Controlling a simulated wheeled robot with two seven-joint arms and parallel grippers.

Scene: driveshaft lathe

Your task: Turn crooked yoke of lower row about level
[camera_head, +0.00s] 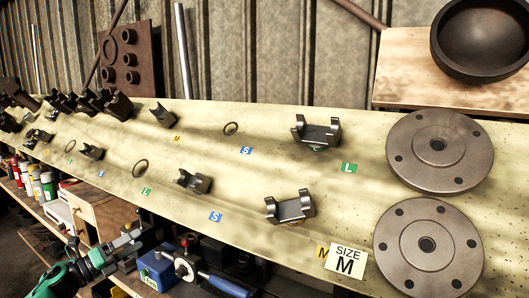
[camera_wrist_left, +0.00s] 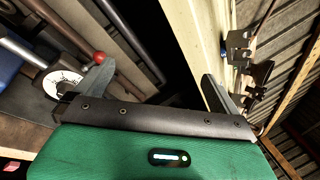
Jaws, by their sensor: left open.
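The lower row of dark metal yokes on the pale slanted board (camera_head: 240,180) includes a yoke (camera_head: 290,207) left of the SIZE M card. It rises toward its right end, unlike the board's downward slope. Another lower-row yoke (camera_head: 193,182) slopes down to the right, and a smaller one (camera_head: 92,152) sits farther left. My left gripper (camera_head: 128,243) is at the lower left, below the board and apart from the yokes. In the left wrist view its fingers (camera_wrist_left: 155,85) are spread and empty, with yokes (camera_wrist_left: 238,48) beyond at right. My right gripper is out of view.
Upper-row yokes (camera_head: 317,134) and two large flanges (camera_head: 440,150) occupy the board. The SIZE M card (camera_head: 345,261) stands near its lower edge.

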